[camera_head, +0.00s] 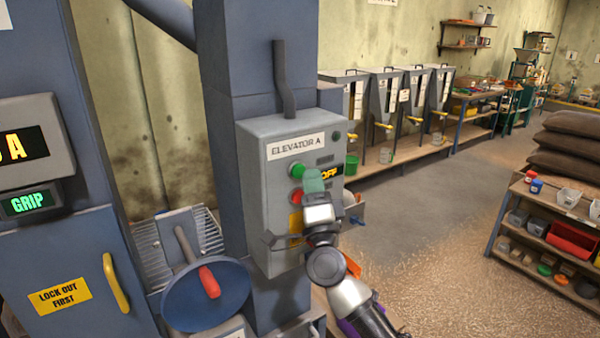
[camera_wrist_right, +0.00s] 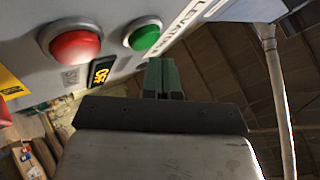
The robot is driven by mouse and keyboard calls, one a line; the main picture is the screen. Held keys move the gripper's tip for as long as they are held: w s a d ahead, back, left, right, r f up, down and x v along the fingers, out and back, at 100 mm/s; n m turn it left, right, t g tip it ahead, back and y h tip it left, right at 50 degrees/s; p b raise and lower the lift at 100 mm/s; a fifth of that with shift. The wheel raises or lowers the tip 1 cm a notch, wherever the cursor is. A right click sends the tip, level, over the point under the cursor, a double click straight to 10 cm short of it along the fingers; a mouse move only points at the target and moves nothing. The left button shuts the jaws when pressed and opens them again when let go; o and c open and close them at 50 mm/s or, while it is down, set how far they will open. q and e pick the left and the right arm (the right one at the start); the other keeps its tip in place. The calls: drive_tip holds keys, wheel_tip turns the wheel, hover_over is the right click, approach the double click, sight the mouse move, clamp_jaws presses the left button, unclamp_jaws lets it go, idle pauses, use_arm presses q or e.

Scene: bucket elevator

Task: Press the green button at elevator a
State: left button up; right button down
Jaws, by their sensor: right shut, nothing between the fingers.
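The grey control box (camera_head: 262,200) labelled "ELEVATOR A" is fixed to a blue column in the head view. Its green button (camera_head: 296,171) sits below the label and also shows in the right wrist view (camera_wrist_right: 145,37). A larger red button (camera_wrist_right: 75,43) is beside it, with a small lit display (camera_head: 329,172) reading "OFF". My right gripper (camera_head: 313,178) is shut and empty, its green fingertips close in front of the panel, just right of the green button in the head view. In the wrist view the fingertips (camera_wrist_right: 163,72) appear close to the green button; contact cannot be told. My left gripper is out of view.
A blue round pan-shaped part (camera_head: 190,302) with a red handle is left of the column. A blue cabinet (camera_head: 55,250) with a yellow handle stands further left. Hoppers (camera_head: 385,95) line the back wall. A low shelf (camera_head: 540,215) stands right, with open floor between.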

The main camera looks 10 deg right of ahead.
drive_tip(key=shift+w+a, duration=0.15)
drive_tip(key=shift+w, duration=0.15)
drive_tip(key=shift+w+a, duration=0.15)
drive_tip(key=shift+w, duration=0.3)
idle(0.7)
drive_tip(key=shift+s+r, duration=0.1)
drive_tip(key=shift+s, duration=0.1)
drive_tip(key=shift+s+d+p, duration=0.3)
drive_tip(key=shift+s+p, duration=0.05)
drive_tip(key=shift+s, duration=0.3)
drive_tip(key=s, duration=0.1)
drive_tip(key=s+d+p, duration=0.1)
drive_tip(key=s, duration=0.1)
drive_tip(key=s+p, duration=0.1)
drive_tip(key=shift+s+d, duration=0.35)
idle(0.5)
